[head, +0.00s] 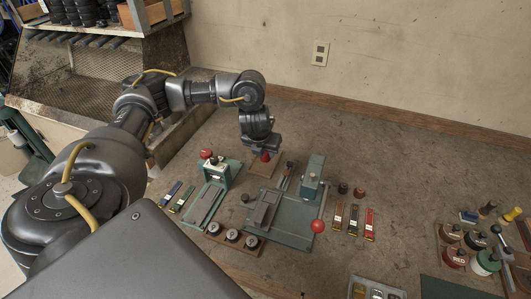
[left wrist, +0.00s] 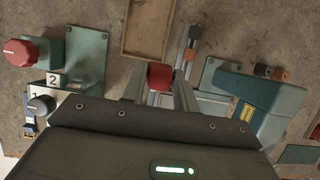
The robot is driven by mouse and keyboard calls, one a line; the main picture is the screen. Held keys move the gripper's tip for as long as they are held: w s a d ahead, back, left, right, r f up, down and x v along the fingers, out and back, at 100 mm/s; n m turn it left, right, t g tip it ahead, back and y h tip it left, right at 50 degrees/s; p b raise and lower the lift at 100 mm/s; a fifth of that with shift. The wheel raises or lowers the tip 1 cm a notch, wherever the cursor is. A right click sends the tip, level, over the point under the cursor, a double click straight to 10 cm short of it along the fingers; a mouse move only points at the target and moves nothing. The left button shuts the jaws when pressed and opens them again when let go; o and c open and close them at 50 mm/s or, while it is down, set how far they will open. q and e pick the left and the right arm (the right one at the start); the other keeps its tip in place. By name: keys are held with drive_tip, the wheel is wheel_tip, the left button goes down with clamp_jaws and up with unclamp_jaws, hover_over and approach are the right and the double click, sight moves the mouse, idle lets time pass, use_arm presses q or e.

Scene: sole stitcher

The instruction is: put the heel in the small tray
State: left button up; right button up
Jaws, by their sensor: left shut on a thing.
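The heel looks like a small red block (left wrist: 160,76), pinched between the fingers of my left gripper (left wrist: 161,90). In the head view the heel (head: 265,157) shows as a red spot under the left gripper (head: 264,152). The small tray (left wrist: 125,38) is a shallow, empty wooden tray, just beyond the fingertips in the left wrist view. In the head view part of the small tray (head: 258,170) shows behind the green machine, close below the gripper. The heel appears above the surface; its exact height over the tray is unclear. My right gripper is not in view.
A green machine (head: 291,220) with a red knob stands right in front of the tray. A green press (head: 215,172) with a red knob stands to its left. Coloured strips (head: 353,221) and ink bottles (head: 456,257) lie to the right. The bench behind is clear.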

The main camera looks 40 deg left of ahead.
use_arm(q)
drive_tip(key=w+a+f+b, duration=0.1)
drive_tip(key=w+f, duration=0.1)
drive_tip(key=w+a+f+b, duration=0.3)
drive_tip(key=w+a+f, duration=0.1)
drive_tip(key=f, duration=0.1)
drive_tip(key=shift+w+a+f, duration=0.1)
drive_tip(key=shift+w, duration=0.15)
drive_tip(key=shift+w+a, duration=0.1)
drive_tip(key=shift+a, duration=0.05)
drive_tip(key=shift+w+a+f+b, duration=0.1)
drive_tip(key=shift+f+b, duration=0.4)
drive_tip(key=shift+f, duration=0.5)
drive_tip(key=shift+w+a+f+b, duration=0.1)
drive_tip(key=shift+f+b, duration=0.35)
drive_tip(key=shift+f, duration=0.5)
drive_tip(key=shift+d+r, duration=0.1)
drive_tip(key=o, duration=1)
drive_tip(key=shift+c, duration=0.2)
